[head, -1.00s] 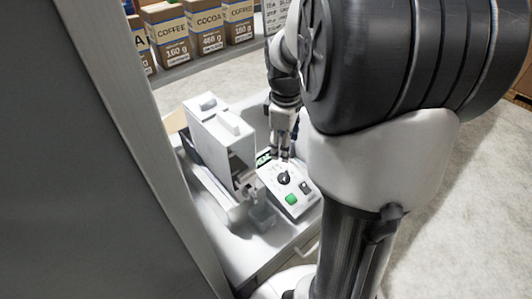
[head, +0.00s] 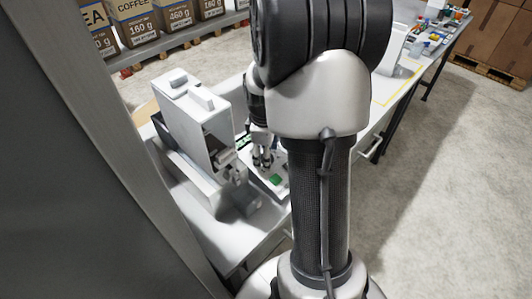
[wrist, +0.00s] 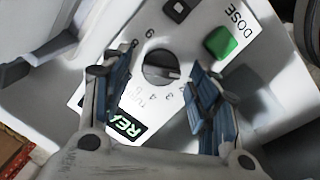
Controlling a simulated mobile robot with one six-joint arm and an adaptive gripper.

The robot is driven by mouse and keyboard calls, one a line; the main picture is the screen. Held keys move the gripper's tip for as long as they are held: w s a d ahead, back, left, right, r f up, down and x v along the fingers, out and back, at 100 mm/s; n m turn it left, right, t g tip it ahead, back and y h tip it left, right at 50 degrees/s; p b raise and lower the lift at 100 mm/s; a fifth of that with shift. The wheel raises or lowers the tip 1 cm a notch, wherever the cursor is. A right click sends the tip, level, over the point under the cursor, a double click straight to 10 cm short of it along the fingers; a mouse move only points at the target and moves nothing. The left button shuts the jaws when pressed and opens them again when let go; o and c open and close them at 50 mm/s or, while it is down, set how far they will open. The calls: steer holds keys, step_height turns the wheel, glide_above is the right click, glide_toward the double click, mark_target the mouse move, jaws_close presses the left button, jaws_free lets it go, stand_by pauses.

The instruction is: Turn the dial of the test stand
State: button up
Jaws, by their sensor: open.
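The dial (wrist: 160,66) is a dark round knob with a pale pointer line, on the white sloped panel (wrist: 185,40) of the test stand. Printed numbers ring it. In the wrist view it lies between the two blue-padded fingers of my open gripper (wrist: 160,72), with a gap on each side. In the head view my gripper (head: 263,161) points down over the panel and hides the dial. Contact with the panel cannot be told. A green DOSE button (wrist: 221,43) and a lit display (wrist: 128,127), partly covered by a finger, share the panel.
A tall white dispenser (head: 195,125) stands close left of the panel on the white counter (head: 225,238). A dark switch (wrist: 175,8) sits near the button. Labelled boxes (head: 135,20) line a shelf behind. A grey post (head: 70,150) blocks the left.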

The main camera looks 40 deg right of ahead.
steer(key=shift+c, duration=0.2)
steer(key=c, duration=1)
